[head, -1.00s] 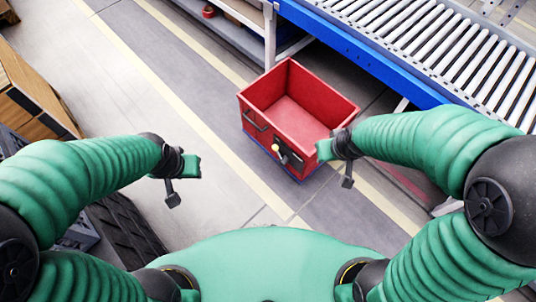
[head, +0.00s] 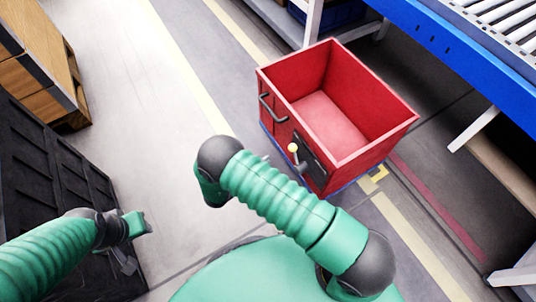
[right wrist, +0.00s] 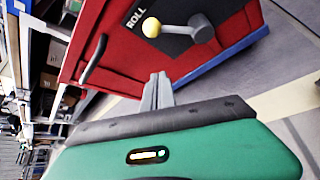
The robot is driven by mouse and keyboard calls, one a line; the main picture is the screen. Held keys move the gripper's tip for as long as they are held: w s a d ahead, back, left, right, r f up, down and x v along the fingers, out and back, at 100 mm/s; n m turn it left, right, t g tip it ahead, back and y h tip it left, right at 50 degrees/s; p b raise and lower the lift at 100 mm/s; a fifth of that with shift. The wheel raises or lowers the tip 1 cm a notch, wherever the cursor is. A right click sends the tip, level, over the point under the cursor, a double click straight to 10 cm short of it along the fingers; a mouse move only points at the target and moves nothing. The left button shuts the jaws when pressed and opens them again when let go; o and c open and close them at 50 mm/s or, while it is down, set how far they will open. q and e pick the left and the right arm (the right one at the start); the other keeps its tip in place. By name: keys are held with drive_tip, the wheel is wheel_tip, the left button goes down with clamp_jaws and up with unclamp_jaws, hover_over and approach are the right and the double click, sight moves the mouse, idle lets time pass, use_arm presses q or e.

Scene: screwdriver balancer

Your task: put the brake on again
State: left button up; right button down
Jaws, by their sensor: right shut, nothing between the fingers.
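The red box cart (head: 385,137) stands on the floor right of centre in the head view. A dark plate (head: 312,160) on its near side carries the brake lever, with a pale yellow knob (head: 293,147). In the right wrist view the grey lever arm (right wrist: 180,31) points its yellow knob (right wrist: 152,27) toward the word ROLL. My right gripper (right wrist: 158,82) is shut and empty, just below the lever in that view and apart from it. My right forearm mostly hides it in the head view. My left gripper (head: 138,224) hangs at lower left, far from the cart; its fingers are unclear.
A grey bar handle (head: 272,108) sits on the cart's near side, left of the lever. A blue-framed roller conveyor (head: 450,50) is at upper right. A black crate (head: 40,180) and wooden boxes (head: 35,65) stand at left. The floor left of the cart is clear.

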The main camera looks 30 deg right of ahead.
drive_tip(key=s+f+b+x, duration=0.1)
drive_tip(key=b+x, duration=0.4)
drive_tip(key=x, duration=0.5)
drive_tip(key=r, duration=0.1)
drive_tip(key=s+r, duration=0.1)
drive_tip(key=r, duration=0.1)
drive_tip(key=d+r+b, duration=0.1)
drive_tip(key=shift+s+r, duration=0.2)
drive_tip(key=shift+s, duration=0.15)
